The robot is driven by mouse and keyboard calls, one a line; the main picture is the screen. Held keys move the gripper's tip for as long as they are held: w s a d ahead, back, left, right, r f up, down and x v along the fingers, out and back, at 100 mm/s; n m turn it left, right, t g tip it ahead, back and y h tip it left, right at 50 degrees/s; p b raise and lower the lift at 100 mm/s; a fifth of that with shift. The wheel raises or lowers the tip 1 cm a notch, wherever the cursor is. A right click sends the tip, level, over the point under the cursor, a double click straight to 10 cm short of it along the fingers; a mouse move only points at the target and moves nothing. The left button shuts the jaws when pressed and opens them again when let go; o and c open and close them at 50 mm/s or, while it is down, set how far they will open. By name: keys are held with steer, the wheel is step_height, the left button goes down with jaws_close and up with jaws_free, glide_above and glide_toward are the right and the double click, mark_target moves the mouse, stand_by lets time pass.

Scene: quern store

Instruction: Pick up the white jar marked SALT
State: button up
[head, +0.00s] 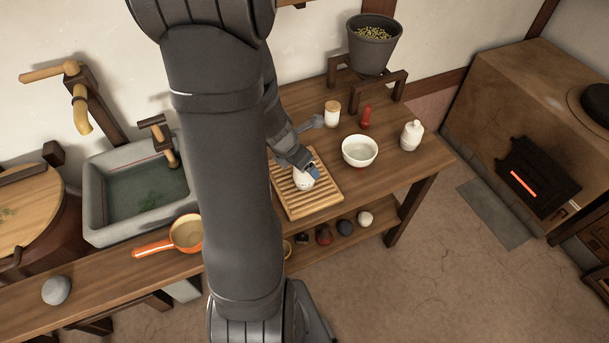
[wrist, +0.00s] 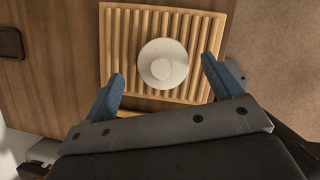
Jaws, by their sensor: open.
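A white jar (head: 303,181) stands on a slatted wooden board (head: 324,204), partly hidden by my gripper (head: 309,170). In the wrist view I see this jar (wrist: 162,65) from above, with a round knobbed lid, between the blue fingertips of my gripper (wrist: 162,70). The fingers are open, with a gap on each side of the jar. A second white jar (head: 411,136) with a knob lid stands at the right end of the table. A small white jar (head: 332,114) with a tan top stands at the back. I cannot read SALT on any of them.
A white bowl (head: 360,151) stands just right of the board, and a red shaker (head: 366,116) behind it. A grey mallet-like thing (head: 312,123) lies behind my gripper. An orange pan (head: 186,233) and a stone sink (head: 98,200) are left.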

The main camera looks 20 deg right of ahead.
steer(key=shift+x, duration=2.1)
steer(key=shift+s, duration=0.2)
steer(key=c, duration=1.3)
steer(key=shift+r, duration=0.15)
